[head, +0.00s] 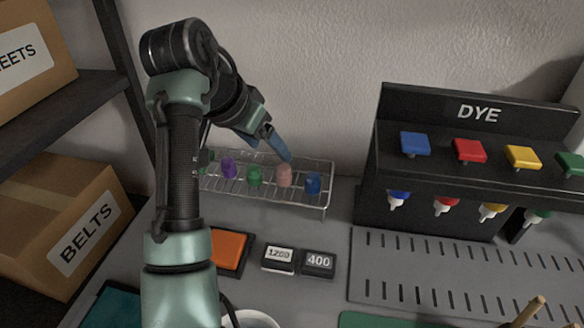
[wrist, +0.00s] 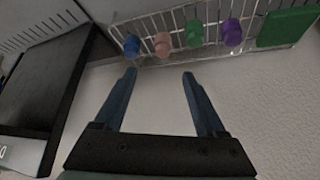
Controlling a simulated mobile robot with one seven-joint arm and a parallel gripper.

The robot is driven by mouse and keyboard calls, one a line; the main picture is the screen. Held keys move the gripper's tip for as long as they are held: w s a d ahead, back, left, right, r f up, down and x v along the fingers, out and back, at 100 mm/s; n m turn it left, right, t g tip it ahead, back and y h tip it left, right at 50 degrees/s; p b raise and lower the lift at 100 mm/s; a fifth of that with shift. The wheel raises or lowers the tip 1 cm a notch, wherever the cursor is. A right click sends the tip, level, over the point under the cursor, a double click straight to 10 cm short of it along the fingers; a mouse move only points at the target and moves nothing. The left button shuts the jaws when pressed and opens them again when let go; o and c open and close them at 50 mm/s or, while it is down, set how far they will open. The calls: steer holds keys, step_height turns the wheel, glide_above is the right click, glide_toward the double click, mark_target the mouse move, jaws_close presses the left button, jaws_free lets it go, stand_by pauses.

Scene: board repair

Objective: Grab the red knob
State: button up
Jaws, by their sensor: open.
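A red square-topped knob (head: 469,150) sits on the black DYE stand (head: 480,112), between a blue and a yellow knob. A pinkish-red rounded piece (head: 284,175) stands in the wire rack (head: 328,190) between a green and a blue one; it also shows in the wrist view (wrist: 162,44). My gripper (head: 280,152) is over the rack, its blue fingers beside the top of the pinkish piece. In the wrist view my gripper (wrist: 160,73) is open and empty, with the pinkish piece ahead, roughly between the fingertip lines. Contact is not visible.
The rack also holds blue (head: 313,183), green (head: 255,175) and purple (head: 229,168) pieces. A wall stands close behind the rack. Small blocks marked 1200 (head: 279,259) and 400 (head: 319,263) lie in front. Dye nozzles hang under the stand, above a grey slotted plate (head: 440,270).

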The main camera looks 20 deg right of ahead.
mark_target(284, 167)
steer(key=b+x, duration=0.1)
steer(key=x, duration=0.2)
steer(key=b+x, duration=0.1)
steer(key=x, duration=0.6)
steer(key=shift+w+a+f+b, duration=0.1)
steer(key=shift+w+f+b, duration=0.05)
steer(key=shift+f+b, duration=0.3)
jaws_close()
